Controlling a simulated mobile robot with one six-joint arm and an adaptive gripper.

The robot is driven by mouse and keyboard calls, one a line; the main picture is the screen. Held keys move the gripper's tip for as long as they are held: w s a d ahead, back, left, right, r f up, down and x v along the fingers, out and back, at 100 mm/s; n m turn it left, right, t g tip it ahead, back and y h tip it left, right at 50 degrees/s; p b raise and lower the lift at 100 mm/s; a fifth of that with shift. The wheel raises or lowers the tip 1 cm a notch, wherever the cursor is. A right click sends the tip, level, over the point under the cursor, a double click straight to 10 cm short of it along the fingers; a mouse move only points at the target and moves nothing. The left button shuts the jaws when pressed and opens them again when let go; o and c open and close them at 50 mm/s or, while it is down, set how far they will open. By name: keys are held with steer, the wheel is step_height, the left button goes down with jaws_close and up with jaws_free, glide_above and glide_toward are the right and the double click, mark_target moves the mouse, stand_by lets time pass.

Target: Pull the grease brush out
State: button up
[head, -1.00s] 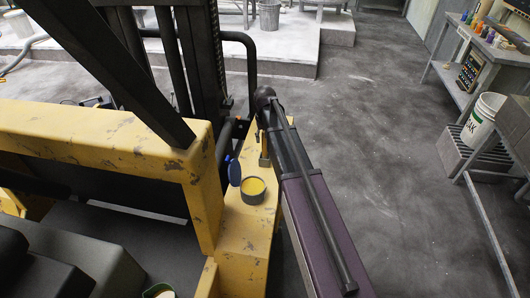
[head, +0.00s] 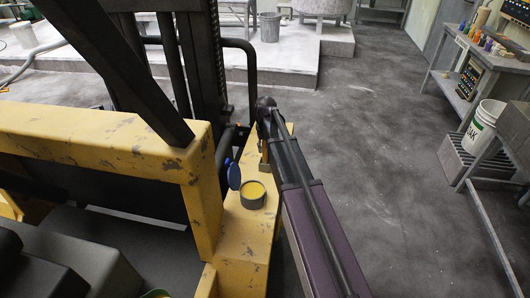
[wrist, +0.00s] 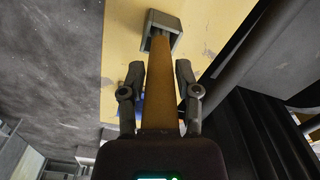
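The grease brush (wrist: 161,95) shows in the wrist view as a long tan handle. Its far end goes into a square grey holder (wrist: 178,22) on the yellow metal surface, and the bristle end is hidden. My gripper (wrist: 160,75) has one finger on each side of the handle, with small gaps visible, so it looks open around the handle and not closed on it. In the head view a tan strip, likely the handle (head: 264,151), shows beside my arm, which hides most of the gripper.
An open can of yellow grease (head: 252,195) stands on the yellow ledge (head: 245,243), close to the brush. The yellow frame and dark mast (head: 207,80) rise to the left. Floor on the right is clear up to a white bucket (head: 482,127).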

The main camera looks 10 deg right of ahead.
steer(key=shift+s+f, duration=0.1)
steer(key=shift+f, duration=0.25)
jaws_close()
steer(key=shift+w+r+p, duration=0.5)
steer(key=shift+w+p, duration=0.15)
steer(key=shift+p, duration=0.4)
steer(key=shift+s+r+p, duration=0.1)
steer(key=shift+r+p, duration=0.2)
steer(key=shift+s+r+p, duration=0.15)
steer(key=shift+r+p, duration=1.7)
steer(key=shift+r, duration=0.05)
steer(key=shift+s+r+p, duration=0.1)
steer(key=shift+r+p, duration=1.75)
